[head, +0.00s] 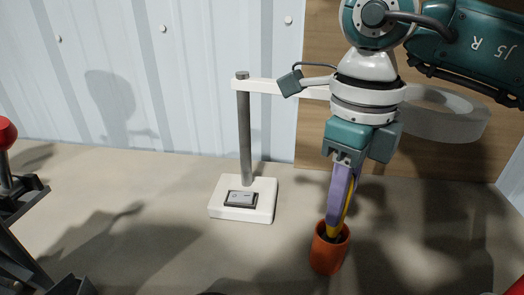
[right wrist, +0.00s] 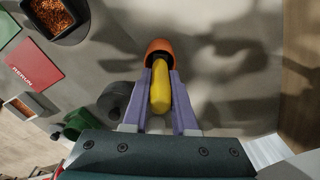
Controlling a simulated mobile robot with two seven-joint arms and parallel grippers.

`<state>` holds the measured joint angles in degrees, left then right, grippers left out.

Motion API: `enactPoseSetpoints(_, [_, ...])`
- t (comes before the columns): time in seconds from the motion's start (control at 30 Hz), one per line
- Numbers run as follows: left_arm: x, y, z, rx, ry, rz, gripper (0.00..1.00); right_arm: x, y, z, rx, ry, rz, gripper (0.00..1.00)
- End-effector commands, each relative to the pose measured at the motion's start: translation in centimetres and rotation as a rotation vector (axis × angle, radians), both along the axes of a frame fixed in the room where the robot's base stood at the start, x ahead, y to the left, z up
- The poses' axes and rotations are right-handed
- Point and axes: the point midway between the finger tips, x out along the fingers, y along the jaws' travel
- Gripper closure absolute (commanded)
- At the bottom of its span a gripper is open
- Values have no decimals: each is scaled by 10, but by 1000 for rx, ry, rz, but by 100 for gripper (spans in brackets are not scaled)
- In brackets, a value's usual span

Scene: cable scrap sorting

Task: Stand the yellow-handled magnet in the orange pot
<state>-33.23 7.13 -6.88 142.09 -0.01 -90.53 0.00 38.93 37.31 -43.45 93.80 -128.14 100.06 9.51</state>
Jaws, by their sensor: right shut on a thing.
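The yellow-handled magnet is held between the purple fingers of my right gripper (head: 338,215). Its yellow handle (head: 350,196) shows along the fingers and points down at the orange pot (head: 329,252). The pot stands upright on the table, directly below the fingertips. The magnet's lower end reaches the pot's mouth; whether it touches the bottom is hidden. In the right wrist view the yellow handle (right wrist: 160,90) lies between the fingers, and its far end meets the opening of the orange pot (right wrist: 161,47). My left gripper cannot be made out.
A stand with a white base (head: 264,203) and grey pole is left of the pot; its white ring (head: 445,115) is behind my right arm. A dark device with a red knob (head: 6,132) is at far left. A red booklet (right wrist: 34,65) and green cup (right wrist: 76,124) lie nearby.

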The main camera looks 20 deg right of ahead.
Motion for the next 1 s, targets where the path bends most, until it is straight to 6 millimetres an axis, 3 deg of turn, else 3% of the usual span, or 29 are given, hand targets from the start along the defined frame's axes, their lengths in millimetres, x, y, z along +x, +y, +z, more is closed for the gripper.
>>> enactPoseSetpoints(0.07, [0, 0, 0, 1, 0, -1, 50, 0, 0, 1, 0, -1, 0, 100])
enactPoseSetpoints(0.1, [0, 0, 0, 1, 0, -1, 50, 0, 0, 1, 0, -1, 0, 71])
enactPoseSetpoints(0.4, [0, 0, 0, 1, 0, -1, 50, 0, 0, 0, 0, 0, 0, 39])
enactPoseSetpoints(0.73, [0, -1, 0, -4, 0, 3, 50, 1, 0, 8, 0, -3, 1, 39])
enactPoseSetpoints(1.0, [0, -2, -1, -9, 0, 6, 50, 2, 0, 59, 0, -7, 2, 39])
